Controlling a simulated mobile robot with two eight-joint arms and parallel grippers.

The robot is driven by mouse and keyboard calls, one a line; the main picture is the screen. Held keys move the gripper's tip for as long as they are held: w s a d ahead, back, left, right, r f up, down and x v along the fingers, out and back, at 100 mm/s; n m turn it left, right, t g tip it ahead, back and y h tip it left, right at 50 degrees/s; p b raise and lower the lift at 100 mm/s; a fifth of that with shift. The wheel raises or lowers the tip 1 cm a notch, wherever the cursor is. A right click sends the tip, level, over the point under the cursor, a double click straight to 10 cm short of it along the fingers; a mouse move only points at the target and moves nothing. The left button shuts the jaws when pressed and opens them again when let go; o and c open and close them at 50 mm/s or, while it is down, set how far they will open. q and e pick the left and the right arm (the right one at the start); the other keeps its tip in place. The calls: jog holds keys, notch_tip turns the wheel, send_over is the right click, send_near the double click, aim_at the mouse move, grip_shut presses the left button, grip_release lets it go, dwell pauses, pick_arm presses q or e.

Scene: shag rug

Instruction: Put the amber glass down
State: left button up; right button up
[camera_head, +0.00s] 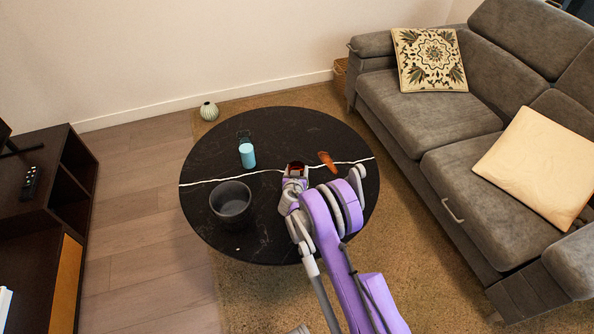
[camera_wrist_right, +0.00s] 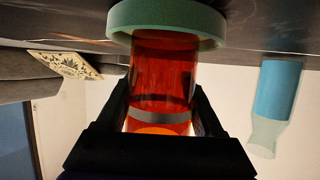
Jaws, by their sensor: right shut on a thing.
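The amber glass (camera_wrist_right: 163,70) shows red-orange in the right wrist view, which is upside down with the table top (camera_wrist_right: 270,20) along the upper edge. My right gripper (camera_wrist_right: 162,100) is shut on it, with one dark finger on each side. A pale green round piece (camera_wrist_right: 120,18) sits at the glass's table-side end; I cannot tell whether it is part of the glass or a separate coaster. In the head view the glass (camera_head: 297,169) shows as a small dark red patch at my right gripper, over the round black table (camera_head: 270,125). Contact with the table cannot be told. My left gripper is out of view.
A blue bottle (camera_head: 247,155) and a dark bowl (camera_head: 231,200) stand left of my right gripper. An orange object (camera_head: 327,161) lies just to its right. The table's back part is clear. A grey sofa (camera_head: 430,110) is at right, a dark cabinet (camera_head: 40,230) at left.

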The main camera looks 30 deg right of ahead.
jog(key=shift+f, duration=0.1)
jog(key=o, duration=1.5)
jog(key=shift+o, duration=0.2)
